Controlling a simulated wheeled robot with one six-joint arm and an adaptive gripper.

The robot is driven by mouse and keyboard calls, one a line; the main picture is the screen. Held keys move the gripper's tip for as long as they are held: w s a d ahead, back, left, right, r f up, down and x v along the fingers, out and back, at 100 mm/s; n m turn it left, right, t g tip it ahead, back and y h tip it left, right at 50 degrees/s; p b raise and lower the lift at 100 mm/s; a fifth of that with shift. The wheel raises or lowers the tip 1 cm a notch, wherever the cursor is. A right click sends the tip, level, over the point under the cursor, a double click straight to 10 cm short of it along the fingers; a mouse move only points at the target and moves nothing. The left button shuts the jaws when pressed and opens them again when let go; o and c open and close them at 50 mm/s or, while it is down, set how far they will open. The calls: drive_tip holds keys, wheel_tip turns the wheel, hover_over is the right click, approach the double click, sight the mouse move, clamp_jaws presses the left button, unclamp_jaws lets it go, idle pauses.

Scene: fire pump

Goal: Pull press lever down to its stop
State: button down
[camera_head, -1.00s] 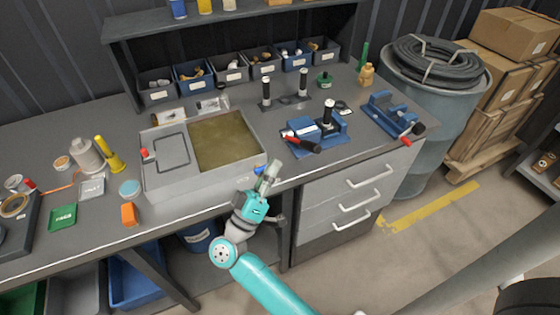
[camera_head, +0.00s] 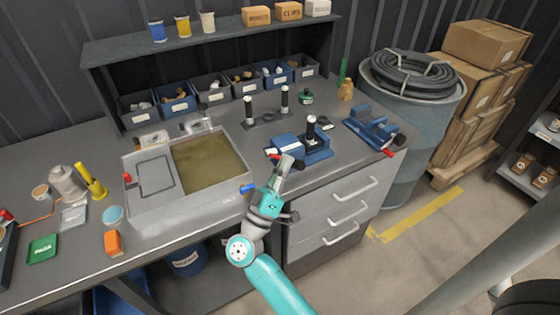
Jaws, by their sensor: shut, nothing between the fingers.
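A blue press-like device (camera_head: 302,147) sits on the bench right of the centre, with an upright black post with a white top on it. A lever with a red part (camera_head: 274,156) shows at its front left; my gripper hides most of the lever's handle. My gripper (camera_head: 285,163) is shut and empty, just in front of the device and near that lever. I cannot tell whether it touches the lever.
A grey basin (camera_head: 135,205) stands left of my gripper, with a blue-handled item (camera_head: 248,188) at its right edge. A blue vise (camera_head: 372,128) stands to the right. Two black posts stand behind on a plate (camera_head: 268,118). Drawers (camera_head: 340,205) lie below the bench.

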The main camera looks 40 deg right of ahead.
drive_tip(key=shift+s+a+f, duration=0.1)
drive_tip(key=shift+s+f, duration=0.2)
drive_tip(key=shift+f, duration=0.3)
drive_tip(key=shift+s+a+f, duration=0.1)
drive_tip(key=shift+s+f, duration=0.2)
drive_tip(key=shift+f, duration=0.3)
